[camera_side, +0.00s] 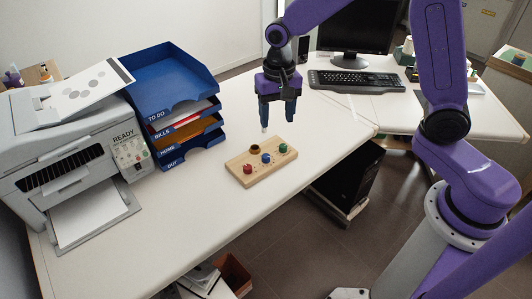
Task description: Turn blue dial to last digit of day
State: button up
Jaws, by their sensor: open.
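A wooden board (244,177) lies on the white desk, with several small knobs on top. The blue dial (266,158) sits between a red knob (247,169) and a green knob (283,148). A brown round piece (254,149) stands behind it. My gripper (277,122) points down above the back edge of the board, apart from it and empty. Its two dark fingers are open. Any digits around the blue dial are too small to read. I see no day or date that I can read.
A grey printer (75,155) marked READY stands at the left. Blue stacked trays (168,84) labelled TO DO, BILLS, HOME and OUT stand beside it. A keyboard (352,81) and a monitor (357,28) are at the back. The desk in front of the board is clear.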

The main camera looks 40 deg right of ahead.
aim_at(266, 156)
jog(key=w+d+f+m, duration=0.5)
jog(key=w+f+m, duration=0.25)
jog(key=w, duration=0.25)
jog(key=shift+m, duration=0.25)
notch_tip(266, 156, down, 16)
jog(key=shift+s+f, duration=0.1)
jog(key=shift+f, duration=0.1)
grip_shut()
